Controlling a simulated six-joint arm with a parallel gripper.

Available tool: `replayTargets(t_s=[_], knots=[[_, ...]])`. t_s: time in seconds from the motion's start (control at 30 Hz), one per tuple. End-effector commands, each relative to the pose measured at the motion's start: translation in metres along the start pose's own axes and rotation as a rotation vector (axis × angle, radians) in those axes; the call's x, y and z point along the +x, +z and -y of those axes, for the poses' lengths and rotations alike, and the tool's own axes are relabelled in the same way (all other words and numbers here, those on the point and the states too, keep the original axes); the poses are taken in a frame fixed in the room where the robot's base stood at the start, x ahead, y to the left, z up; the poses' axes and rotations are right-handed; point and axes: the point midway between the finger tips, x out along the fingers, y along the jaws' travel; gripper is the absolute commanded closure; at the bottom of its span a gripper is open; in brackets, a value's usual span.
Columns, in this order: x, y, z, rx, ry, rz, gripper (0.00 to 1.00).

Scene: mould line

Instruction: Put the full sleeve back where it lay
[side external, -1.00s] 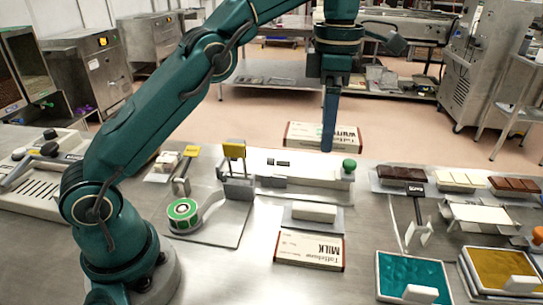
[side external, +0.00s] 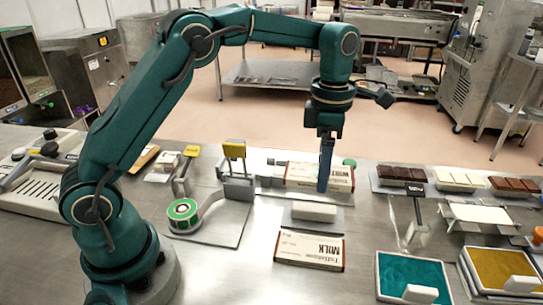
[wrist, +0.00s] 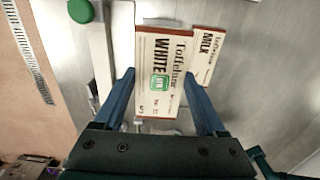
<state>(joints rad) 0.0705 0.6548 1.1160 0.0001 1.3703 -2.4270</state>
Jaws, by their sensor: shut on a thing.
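My gripper (side external: 325,188) is shut on a cream-and-brown sleeve (side external: 298,175), marked Toffeline WHITE, and holds it over the long white station with the green knob. In the wrist view the white sleeve (wrist: 165,52) is between my two fingers, with a green sticker on its face. A second sleeve (side external: 310,250), marked MILK, lies flat on the steel table nearer the camera; it also shows beside the held one in the wrist view (wrist: 207,45). Whether the held sleeve touches the station is hard to tell.
The station (side external: 262,190) has a green knob (wrist: 81,10). A white block (side external: 314,211) sits in front of it. A tape dispenser (side external: 183,215) stands left. Chocolate bars (side external: 401,173) and teal (side external: 413,277) and yellow trays stand right. Bare table lies left of the MILK sleeve.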

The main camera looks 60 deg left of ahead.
Motion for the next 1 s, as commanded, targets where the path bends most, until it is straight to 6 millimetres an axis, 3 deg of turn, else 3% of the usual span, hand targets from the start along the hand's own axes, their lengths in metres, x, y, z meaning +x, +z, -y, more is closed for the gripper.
replayTargets(t_s=[0.7,1.0], knots=[[0.055,0.0,0.0,0.0,-0.002,-0.002,0.86],[0.066,0.0,0.0,0.0,0.0,0.0,0.86]])
